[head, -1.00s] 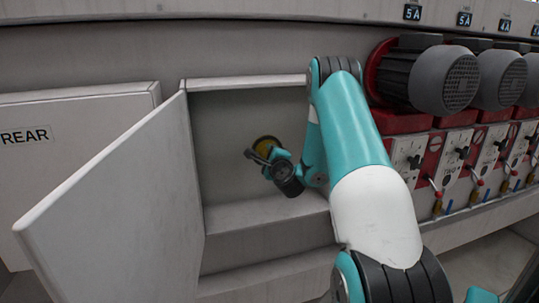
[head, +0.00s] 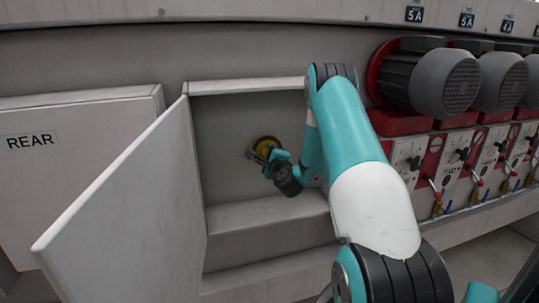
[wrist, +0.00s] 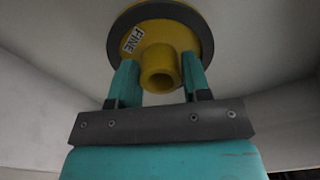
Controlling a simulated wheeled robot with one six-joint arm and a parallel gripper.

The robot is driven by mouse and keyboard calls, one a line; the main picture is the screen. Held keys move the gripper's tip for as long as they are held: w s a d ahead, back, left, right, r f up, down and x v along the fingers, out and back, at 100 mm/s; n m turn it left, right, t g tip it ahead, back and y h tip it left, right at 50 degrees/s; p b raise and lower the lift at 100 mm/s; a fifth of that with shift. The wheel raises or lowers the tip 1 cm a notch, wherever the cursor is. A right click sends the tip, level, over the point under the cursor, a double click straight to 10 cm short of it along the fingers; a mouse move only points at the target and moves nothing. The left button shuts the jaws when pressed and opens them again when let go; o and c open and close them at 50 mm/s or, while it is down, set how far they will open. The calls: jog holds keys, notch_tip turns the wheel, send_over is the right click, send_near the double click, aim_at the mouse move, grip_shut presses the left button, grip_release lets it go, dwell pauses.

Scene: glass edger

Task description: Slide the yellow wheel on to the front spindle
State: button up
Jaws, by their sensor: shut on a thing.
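The yellow wheel (wrist: 160,42) has a dark grey rim, a "FINE" label and a hollow yellow hub that faces the wrist camera. My gripper (wrist: 160,80) is shut on this hub, one teal finger on each side. In the head view the wheel (head: 266,144) shows small and partly covered by my gripper (head: 262,155), inside the open cabinet (head: 225,125) close to its back wall. The front spindle cannot be seen in either view. I cannot tell whether the wheel is on it or touches the back wall.
The cabinet door (head: 125,200) stands open to the left. A closed panel marked "REAR" (head: 75,150) is further left. A ledge (head: 265,210) runs below the opening. Grey motors (head: 445,82) and red-and-white control panels (head: 410,155) with levers stand to the right of my arm.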

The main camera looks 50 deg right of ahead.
jog(key=shift+p+x, duration=2)
jog(key=shift+p, duration=2.5)
jog(key=o, duration=1.3)
jog(key=shift+c, duration=0.2)
jog(key=s+f+b, duration=0.1)
jog(key=b, duration=0.1)
jog(key=shift+s+a+b, duration=0.1)
jog(key=shift+a+b, duration=0.25)
jog(key=shift+a, duration=0.05)
jog(key=r+b+v, duration=0.1)
jog(key=b+v, duration=1.5)
jog(key=b, duration=0.5)
